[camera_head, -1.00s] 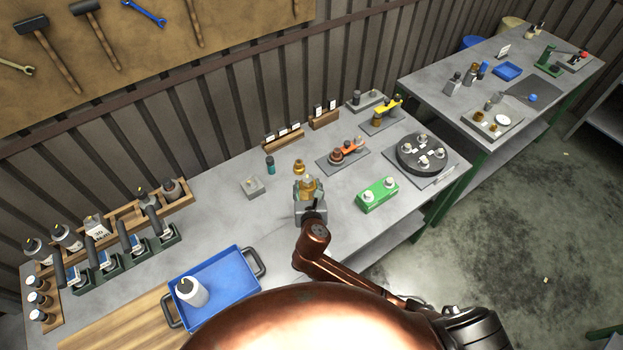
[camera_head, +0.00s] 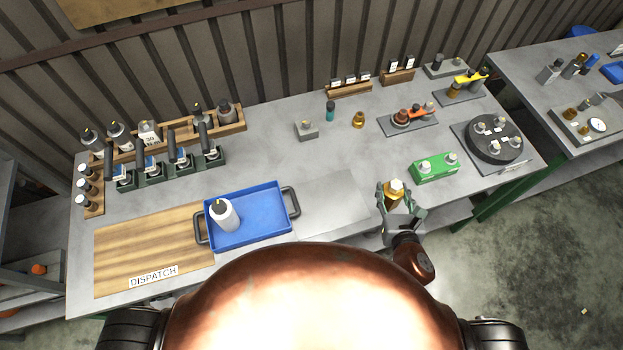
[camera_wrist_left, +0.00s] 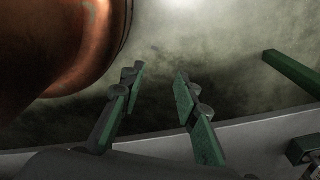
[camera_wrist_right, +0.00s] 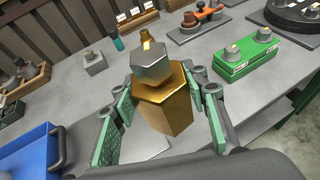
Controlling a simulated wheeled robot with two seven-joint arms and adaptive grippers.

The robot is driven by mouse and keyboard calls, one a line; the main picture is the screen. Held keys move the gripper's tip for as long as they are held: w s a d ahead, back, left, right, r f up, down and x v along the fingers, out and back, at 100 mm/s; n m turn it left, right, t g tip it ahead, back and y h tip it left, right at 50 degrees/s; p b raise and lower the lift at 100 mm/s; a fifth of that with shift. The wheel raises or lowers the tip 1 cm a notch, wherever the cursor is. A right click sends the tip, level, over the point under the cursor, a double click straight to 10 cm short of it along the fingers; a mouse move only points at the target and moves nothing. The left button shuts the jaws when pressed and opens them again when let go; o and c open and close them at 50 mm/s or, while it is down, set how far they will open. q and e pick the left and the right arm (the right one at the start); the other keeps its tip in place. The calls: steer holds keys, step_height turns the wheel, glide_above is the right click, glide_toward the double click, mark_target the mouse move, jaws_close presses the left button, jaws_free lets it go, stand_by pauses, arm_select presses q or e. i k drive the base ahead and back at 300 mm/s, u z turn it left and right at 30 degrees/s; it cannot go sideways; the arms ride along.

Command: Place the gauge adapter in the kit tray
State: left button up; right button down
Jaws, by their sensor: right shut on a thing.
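My right gripper (camera_head: 397,204) is shut on a brass hex-bodied piece with a silver hex top, which I take as the gauge adapter (camera_head: 394,188). It is held upright near the bench's front edge, left of and in front of the green block. In the right wrist view the adapter (camera_wrist_right: 168,108) sits between both green finger pads. The blue tray (camera_head: 262,218), taken as the kit tray, lies to the left with a white bottle (camera_head: 223,216) in it. My left gripper (camera_wrist_left: 157,78) is open and empty in the left wrist view, low beside a bench edge.
The tray has dark handles at both ends. A bare metal plate (camera_head: 335,203) lies between tray and right gripper. The green block (camera_head: 435,168) stands beyond the gripper. Another brass piece (camera_head: 358,120) stands farther back. A wooden dispatch board (camera_head: 145,245) is at the left.

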mark_target(265, 213)
steer(key=k, duration=0.45)
steer(key=u, duration=2.95)
steer(key=k, duration=1.1)
steer(key=z, duration=1.2)
steer(key=i, duration=0.5)
steer(key=u, duration=0.05)
